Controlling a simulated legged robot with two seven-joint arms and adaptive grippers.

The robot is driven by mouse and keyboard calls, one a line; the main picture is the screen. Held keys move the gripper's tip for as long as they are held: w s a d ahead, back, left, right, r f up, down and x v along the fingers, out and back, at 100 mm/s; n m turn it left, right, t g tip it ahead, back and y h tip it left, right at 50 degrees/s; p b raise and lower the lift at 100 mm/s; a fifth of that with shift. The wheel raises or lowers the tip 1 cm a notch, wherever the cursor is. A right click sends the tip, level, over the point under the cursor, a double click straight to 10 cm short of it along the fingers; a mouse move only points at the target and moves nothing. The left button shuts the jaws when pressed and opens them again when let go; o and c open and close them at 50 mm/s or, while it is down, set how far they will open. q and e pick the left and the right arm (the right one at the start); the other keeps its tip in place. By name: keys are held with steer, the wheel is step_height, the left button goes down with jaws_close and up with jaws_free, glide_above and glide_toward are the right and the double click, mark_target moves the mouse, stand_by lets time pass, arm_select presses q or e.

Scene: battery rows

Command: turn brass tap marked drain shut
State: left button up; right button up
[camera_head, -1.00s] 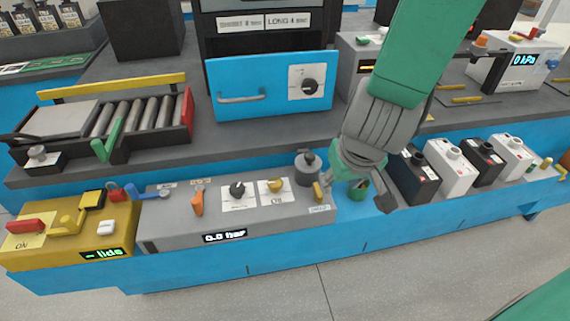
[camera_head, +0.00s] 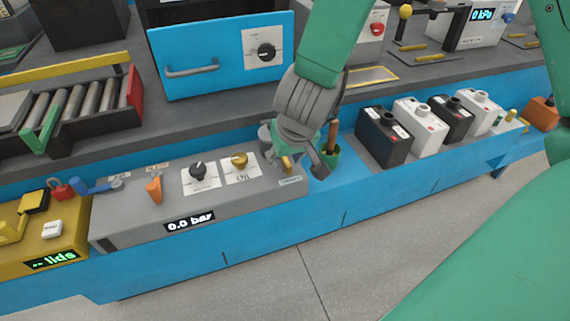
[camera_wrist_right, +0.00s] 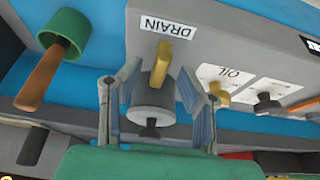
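The brass tap (camera_wrist_right: 163,62) sits on the grey panel beside the DRAIN label (camera_wrist_right: 168,26) in the right wrist view. Its lever points from the label toward my wrist. In the head view the tap (camera_head: 286,163) is partly hidden at the panel's right end, by the small label (camera_head: 290,182). My right gripper (camera_wrist_right: 163,76) is open, with one finger on each side of the tap. A grey cylinder with a dark knob (camera_wrist_right: 152,105) also lies between the fingers in that view. I cannot tell whether either finger touches the tap. My left gripper is not in view.
A green cup (camera_head: 327,158) with a brown handle stands just right of the gripper. The OIL tap (camera_head: 238,160), black knob (camera_head: 197,170) and orange lever (camera_head: 153,188) share the panel (camera_head: 125,226). Its display reads 0.0 bar. Several batteries (camera_head: 383,140) stand farther right.

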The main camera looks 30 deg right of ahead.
steer(key=shift+w+d+f, duration=0.2)
steer(key=shift+f, duration=0.15)
steer(key=shift+a, duration=0.1)
jaws_close()
